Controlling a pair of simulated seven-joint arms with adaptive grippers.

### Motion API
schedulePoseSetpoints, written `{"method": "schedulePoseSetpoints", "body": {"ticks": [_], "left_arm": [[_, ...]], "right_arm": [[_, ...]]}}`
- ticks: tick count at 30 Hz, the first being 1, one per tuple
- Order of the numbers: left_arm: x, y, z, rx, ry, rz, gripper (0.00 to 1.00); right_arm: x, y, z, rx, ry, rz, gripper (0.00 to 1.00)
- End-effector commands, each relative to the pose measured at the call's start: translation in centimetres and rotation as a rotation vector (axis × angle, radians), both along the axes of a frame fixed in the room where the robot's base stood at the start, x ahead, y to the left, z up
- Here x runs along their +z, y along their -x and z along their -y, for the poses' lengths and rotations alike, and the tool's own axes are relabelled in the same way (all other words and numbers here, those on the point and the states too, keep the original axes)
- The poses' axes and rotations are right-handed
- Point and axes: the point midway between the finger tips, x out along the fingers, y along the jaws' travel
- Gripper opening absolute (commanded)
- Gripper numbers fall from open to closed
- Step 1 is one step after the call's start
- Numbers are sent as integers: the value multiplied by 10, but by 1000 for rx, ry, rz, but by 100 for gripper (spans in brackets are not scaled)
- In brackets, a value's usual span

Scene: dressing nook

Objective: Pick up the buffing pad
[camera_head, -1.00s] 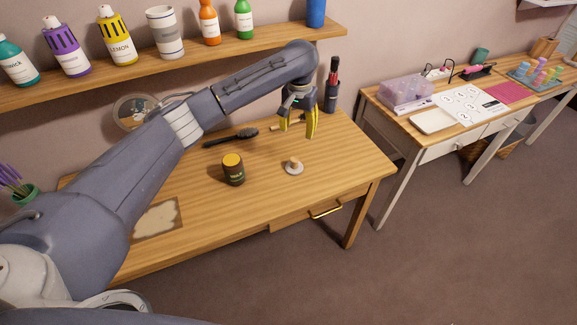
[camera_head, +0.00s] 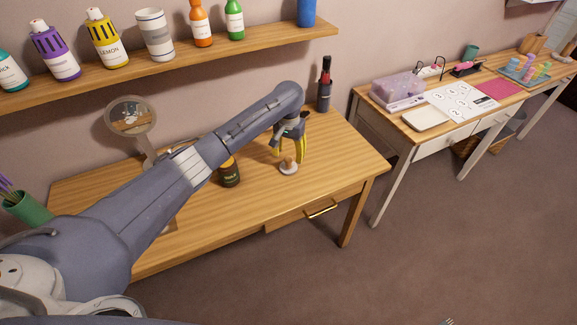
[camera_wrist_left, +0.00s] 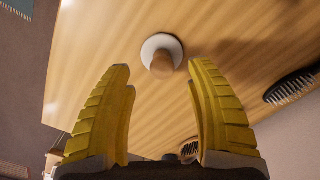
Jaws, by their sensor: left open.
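The buffing pad (camera_head: 288,169) is a small white disc with a wooden knob, lying on the wooden table. In the left wrist view the buffing pad (camera_wrist_left: 161,55) lies just beyond the fingertips, centred between them, its knob pointing toward the camera. My left gripper (camera_head: 289,155) is open, its yellow fingers pointing down above and close to the pad. In the left wrist view the left gripper (camera_wrist_left: 158,78) is empty, with a wide gap between its fingers. My right gripper is not in view.
A black brush (camera_wrist_left: 291,86) shows in the wrist view. A dark holder (camera_head: 325,93) stands at the table's back right, and a round mirror (camera_head: 131,117) at the back left. The table's front right is clear.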

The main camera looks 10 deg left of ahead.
Motion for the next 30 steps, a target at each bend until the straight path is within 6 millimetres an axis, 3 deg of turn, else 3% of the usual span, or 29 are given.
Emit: {"method": "schedulePoseSetpoints", "body": {"ticks": [5, 18, 28, 30], "left_arm": [[-7, 0, -1, 1, -1, -1, 56], [-52, -3, -2, 1, 0, 0, 56], [-55, -3, -2, 0, -1, 0, 58], [-54, -3, -2, 0, -1, 0, 50]], "right_arm": [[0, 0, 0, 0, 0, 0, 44], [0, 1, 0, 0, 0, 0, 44], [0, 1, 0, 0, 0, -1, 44], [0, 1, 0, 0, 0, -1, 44]]}}
